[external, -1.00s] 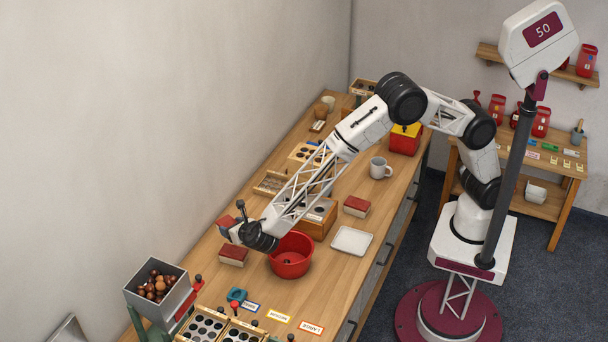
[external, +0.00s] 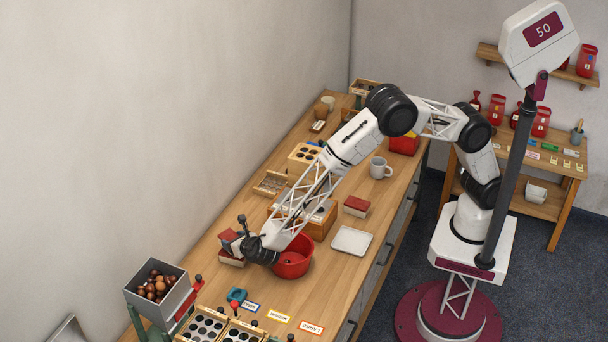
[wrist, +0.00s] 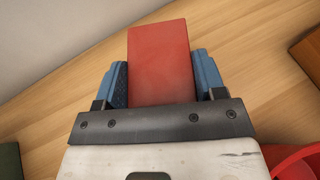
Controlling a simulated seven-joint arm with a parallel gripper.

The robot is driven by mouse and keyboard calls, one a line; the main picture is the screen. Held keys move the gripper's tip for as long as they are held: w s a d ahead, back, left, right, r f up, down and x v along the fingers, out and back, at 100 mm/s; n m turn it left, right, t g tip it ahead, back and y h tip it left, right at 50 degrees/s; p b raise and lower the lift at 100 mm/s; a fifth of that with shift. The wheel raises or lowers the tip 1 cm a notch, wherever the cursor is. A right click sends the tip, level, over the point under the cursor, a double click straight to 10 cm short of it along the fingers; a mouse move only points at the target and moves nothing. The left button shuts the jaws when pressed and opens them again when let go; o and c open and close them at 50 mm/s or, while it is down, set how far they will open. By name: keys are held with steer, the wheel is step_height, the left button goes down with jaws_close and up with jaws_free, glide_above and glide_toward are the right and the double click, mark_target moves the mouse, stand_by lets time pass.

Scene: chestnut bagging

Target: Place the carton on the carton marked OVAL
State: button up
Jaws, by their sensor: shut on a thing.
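My gripper (external: 236,245) is shut on a red-topped carton (external: 228,236). In the wrist view the carton (wrist: 162,62) lies between blue finger pads, its flat red face toward the camera. A second red and white carton (external: 231,261) stands on the bench directly below and is partly hidden by my gripper. The held carton is just above or touching it; I cannot tell which. A third red-topped carton (external: 356,206) stands on the bench to the right. No OVAL marking is legible on any carton.
A red bowl (external: 294,262) stands close to the right of my gripper. A wooden box (external: 318,226), a white tray (external: 351,241) and a mug (external: 380,168) are farther right. A hopper of chestnuts (external: 171,308) is at the near left. The wall runs along the left.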

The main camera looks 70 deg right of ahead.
steer(key=shift+f, duration=0.8)
steer(key=shift+f, duration=0.1)
steer(key=o, duration=1)
steer(key=shift+s, duration=0.1)
steer(key=v, duration=1.2)
